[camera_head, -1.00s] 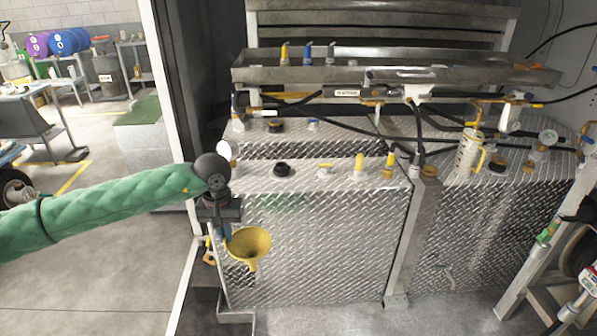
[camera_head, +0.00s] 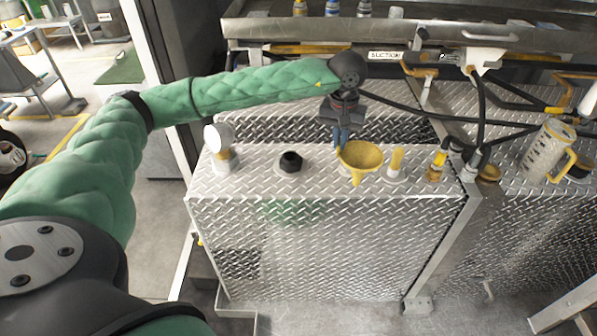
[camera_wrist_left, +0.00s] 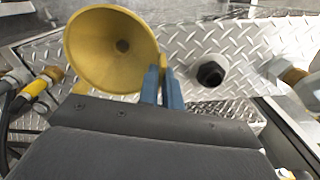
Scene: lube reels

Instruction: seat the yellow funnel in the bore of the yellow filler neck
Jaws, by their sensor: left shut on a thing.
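The yellow filler neck (camera_head: 396,161) stands upright on a pale flange on the diamond-plate tank top, just right of the funnel in the head view. The funnel's spout appears left of the neck, apart from it. The neck's bore cannot be made out. My right gripper is not in view.
A black cap (camera_head: 290,162) and a white gauge (camera_head: 217,139) stand left on the tank top (camera_head: 240,180). A yellow-topped fitting (camera_head: 437,165) stands right of the neck. Black hoses and a metal tray (camera_head: 270,29) lie behind. A pale yellow-handled container (camera_head: 548,150) stands at right.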

